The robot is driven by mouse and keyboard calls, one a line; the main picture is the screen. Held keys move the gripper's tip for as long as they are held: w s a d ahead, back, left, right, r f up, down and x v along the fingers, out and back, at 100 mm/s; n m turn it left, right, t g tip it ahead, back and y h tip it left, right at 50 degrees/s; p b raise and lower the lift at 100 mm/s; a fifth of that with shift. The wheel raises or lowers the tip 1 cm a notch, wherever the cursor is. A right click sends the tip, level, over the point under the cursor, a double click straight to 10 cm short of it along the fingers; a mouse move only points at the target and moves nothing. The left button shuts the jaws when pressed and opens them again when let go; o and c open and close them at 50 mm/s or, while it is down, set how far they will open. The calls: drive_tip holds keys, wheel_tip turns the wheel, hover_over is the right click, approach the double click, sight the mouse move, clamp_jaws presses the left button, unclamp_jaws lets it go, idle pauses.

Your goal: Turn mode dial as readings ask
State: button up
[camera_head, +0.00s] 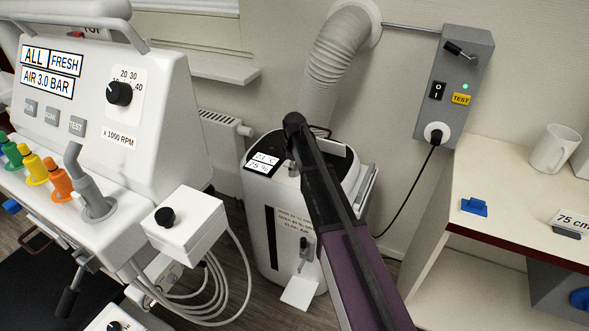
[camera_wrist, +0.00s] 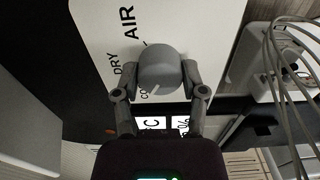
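The mode dial (camera_wrist: 158,70) is a round grey knob on a white panel (camera_wrist: 100,25) in the wrist view. A short white pointer mark on it faces lower left, towards a partly hidden label starting "CO". "DRY" and "AIR" stand further up on the left. My gripper (camera_wrist: 161,68) has a finger on each side of the dial, seemingly in contact with it. In the head view, the white portable unit (camera_head: 262,215) has a display (camera_head: 264,161) reading about 23 °C and 75 %. My arm hides the dial there.
A ribbed hose (camera_head: 338,60) rises from the unit to the wall. A white machine (camera_head: 100,105) with knobs stands left. A shelf (camera_head: 500,185) with a mug (camera_head: 556,149) is right. A wall box (camera_head: 462,75) with a plugged cable hangs above. Small print on the unit's front is blurred.

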drive_tip(key=shift+c, duration=0.5)
drive_tip(key=shift+m, duration=0.5)
drive_tip(key=m, duration=1)
drive_tip(key=shift+s+m, duration=0.1)
drive_tip(key=shift+m, duration=0.3)
drive_tip(key=o, duration=1.1)
drive_tip(key=shift+o, duration=0.2)
